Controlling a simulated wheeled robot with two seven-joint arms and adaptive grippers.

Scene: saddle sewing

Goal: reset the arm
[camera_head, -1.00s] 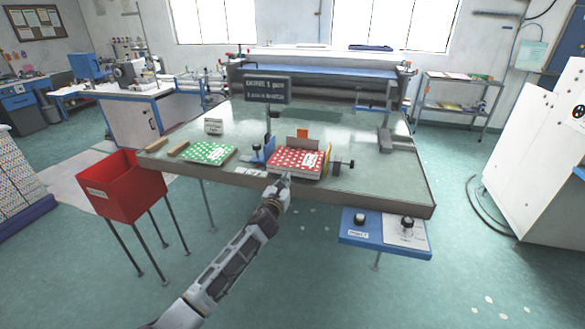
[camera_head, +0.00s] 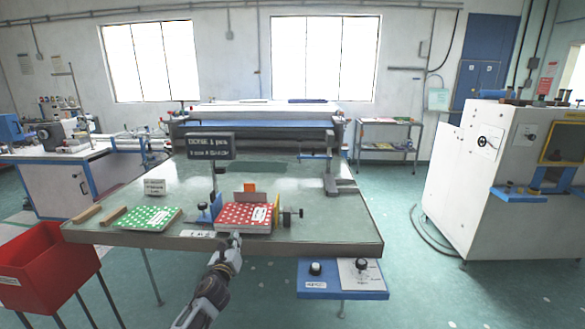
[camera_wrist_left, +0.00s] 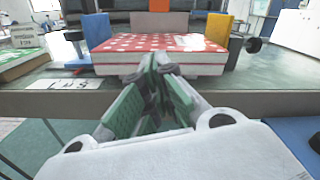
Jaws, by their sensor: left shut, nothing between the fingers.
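My left gripper (camera_head: 235,239) is shut and empty. Its fingertips are at the front edge of the table, just in front of the red dotted book stack (camera_head: 244,217). In the left wrist view the closed green-padded fingers (camera_wrist_left: 162,65) point at the front of the red stack (camera_wrist_left: 128,58); I cannot tell whether they touch it. The stack sits in a fixture with a blue block (camera_head: 209,209) on its left and a yellow block (camera_head: 276,208) on its right. My right gripper is in neither view.
The table (camera_head: 330,228) also carries a green dotted book stack (camera_head: 146,217) and a dark sign (camera_head: 211,146). A red bin (camera_head: 42,266) stands at the front left. A blue control panel (camera_head: 343,279) hangs below the table's front edge. A white machine (camera_head: 500,190) stands at the right.

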